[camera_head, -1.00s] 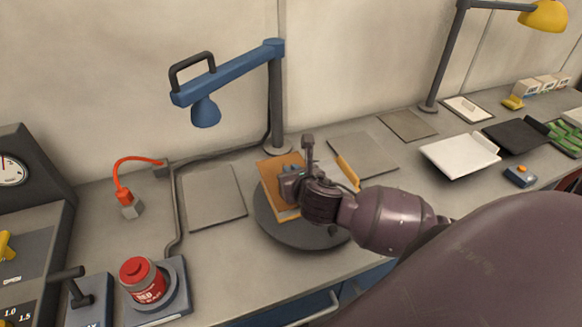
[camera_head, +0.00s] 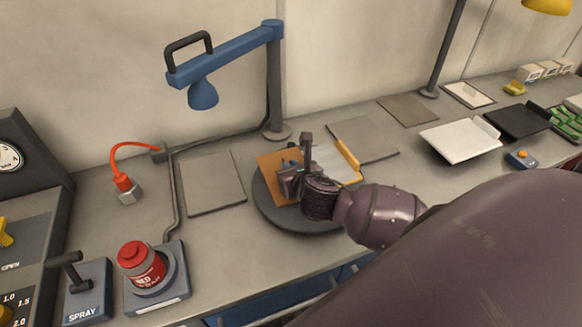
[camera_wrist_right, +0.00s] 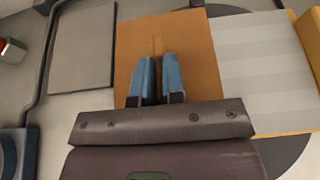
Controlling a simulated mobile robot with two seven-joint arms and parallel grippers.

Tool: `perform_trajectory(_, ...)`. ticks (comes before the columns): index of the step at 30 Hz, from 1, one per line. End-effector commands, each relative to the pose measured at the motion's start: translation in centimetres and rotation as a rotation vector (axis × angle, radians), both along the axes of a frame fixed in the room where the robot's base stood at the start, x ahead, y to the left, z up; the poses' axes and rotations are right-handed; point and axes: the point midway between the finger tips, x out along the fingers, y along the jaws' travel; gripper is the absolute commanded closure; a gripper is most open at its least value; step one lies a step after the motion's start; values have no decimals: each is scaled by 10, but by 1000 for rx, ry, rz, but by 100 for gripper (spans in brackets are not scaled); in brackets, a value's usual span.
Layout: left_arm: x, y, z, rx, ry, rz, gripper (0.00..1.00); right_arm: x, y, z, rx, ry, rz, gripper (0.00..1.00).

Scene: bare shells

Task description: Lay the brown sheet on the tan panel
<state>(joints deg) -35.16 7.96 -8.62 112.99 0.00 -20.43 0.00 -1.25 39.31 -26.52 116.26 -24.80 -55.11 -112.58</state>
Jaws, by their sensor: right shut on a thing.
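The brown sheet (camera_head: 270,165) is a flat orange-brown piece over the left part of a dark round turntable. It fills the middle of the right wrist view (camera_wrist_right: 190,60), with a thin raised tab between my fingers. My right gripper (camera_head: 290,170) is shut on it; the blue fingertips show in the wrist view (camera_wrist_right: 159,75). The tan panel (camera_head: 328,158) lies right of the sheet, with a pale striped face and a raised orange-tan strip along its right side. In the wrist view the panel (camera_wrist_right: 262,70) borders the sheet's right edge. Their height gap is unclear. My left gripper is not in view.
The turntable (camera_head: 285,217) is under both pieces. A blue lamp arm on a grey post (camera_head: 275,85) stands behind. A flat grey plate (camera_head: 210,183) lies left, another (camera_head: 362,140) behind right. A red jar (camera_head: 140,265) stands front left, a white tray (camera_head: 460,138) right.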

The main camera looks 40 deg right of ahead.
Motion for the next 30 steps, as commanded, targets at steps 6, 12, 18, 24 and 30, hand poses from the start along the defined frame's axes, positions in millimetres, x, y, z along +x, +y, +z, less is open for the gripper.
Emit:
perform_trajectory(6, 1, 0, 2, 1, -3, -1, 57, 0, 0, 0, 0, 0, 0, 81)
perform_trajectory(12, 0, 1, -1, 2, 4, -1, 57, 0, 0, 0, 0, 0, 0, 60)
perform_trajectory(18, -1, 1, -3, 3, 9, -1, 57, 0, 0, 0, 0, 1, 0, 60)
perform_trajectory(24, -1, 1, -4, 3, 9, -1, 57, -14, 3, 5, -1, 1, 0, 60)
perform_trajectory(30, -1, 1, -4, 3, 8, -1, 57, -45, 11, 19, 0, 2, 1, 60)
